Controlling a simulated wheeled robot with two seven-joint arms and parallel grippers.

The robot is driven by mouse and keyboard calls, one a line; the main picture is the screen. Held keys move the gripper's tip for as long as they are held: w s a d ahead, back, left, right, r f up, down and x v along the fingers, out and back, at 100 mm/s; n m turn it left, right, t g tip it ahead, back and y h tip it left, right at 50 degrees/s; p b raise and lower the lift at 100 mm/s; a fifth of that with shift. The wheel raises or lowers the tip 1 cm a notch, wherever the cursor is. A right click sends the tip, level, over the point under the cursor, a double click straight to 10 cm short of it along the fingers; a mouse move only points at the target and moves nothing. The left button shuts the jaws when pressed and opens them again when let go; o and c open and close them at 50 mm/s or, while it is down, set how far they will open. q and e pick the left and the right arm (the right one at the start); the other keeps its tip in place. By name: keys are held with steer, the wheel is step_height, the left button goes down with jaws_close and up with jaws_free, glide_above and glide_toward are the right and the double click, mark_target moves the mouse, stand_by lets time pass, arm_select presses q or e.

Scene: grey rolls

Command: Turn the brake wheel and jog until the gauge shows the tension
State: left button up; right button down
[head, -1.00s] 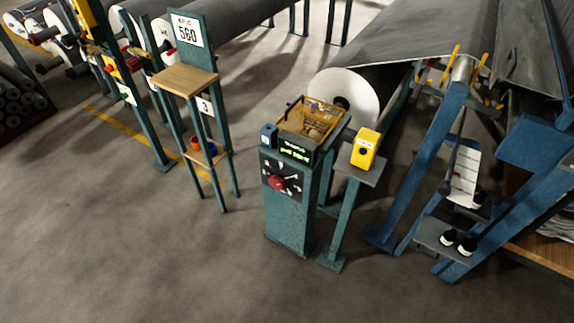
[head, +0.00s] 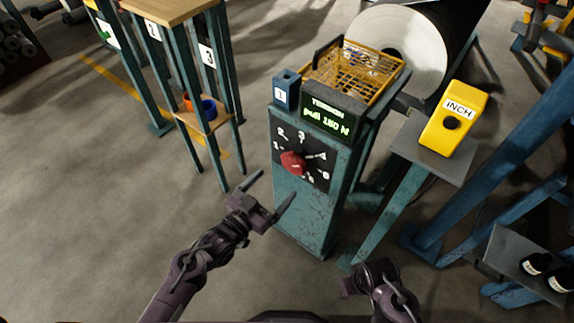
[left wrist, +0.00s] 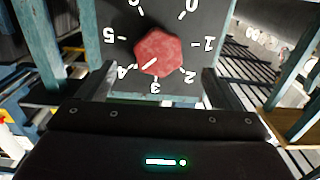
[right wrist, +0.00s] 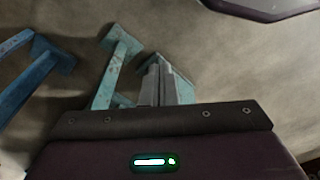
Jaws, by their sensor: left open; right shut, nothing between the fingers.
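The red brake wheel (head: 292,163) sits on a dark numbered dial plate on the teal post; it also shows in the left wrist view (left wrist: 158,52). Its white mark points roughly toward the 4. The gauge (head: 328,118) above it shows green text that seems to read "pull 150 N". The yellow INCH box (head: 455,118) with a black button stands on a stand to the right. My left gripper (head: 274,185) is open just below the wheel, its fingers apart from it. My right gripper (right wrist: 158,84) is shut and empty, low before the stand.
A yellow wire basket (head: 352,70) and a small blue box (head: 286,90) sit atop the post. A large pale-ended roll (head: 402,48) is behind. A wooden-topped stand (head: 172,10) is at left. Blue frame legs (head: 490,165) fill the right.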

mark_target(292, 167)
arm_select(q)
steer(key=x, duration=0.7)
steer(key=shift+w+d+r+b, duration=0.15)
steer(key=shift+w+d+b, duration=0.1)
steer(key=shift+b, duration=0.15)
arm_select(e)
step_height(292, 167, up, 4)
steer(key=shift+s+a+f, duration=0.15)
arm_select(q)
steer(key=shift+s, duration=0.1)
steer(key=shift+c, duration=0.3)
steer(key=c, duration=0.9)
steer(key=shift+r, duration=0.1)
steer(key=n+p, duration=0.2)
steer(key=shift+n, duration=0.3)
arm_select(e)
step_height(292, 167, down, 6)
steer(key=shift+d+f, duration=0.25)
steer(key=shift+d, duration=0.15)
arm_select(q)
steer(key=o, duration=1)
steer(key=shift+c, duration=0.2)
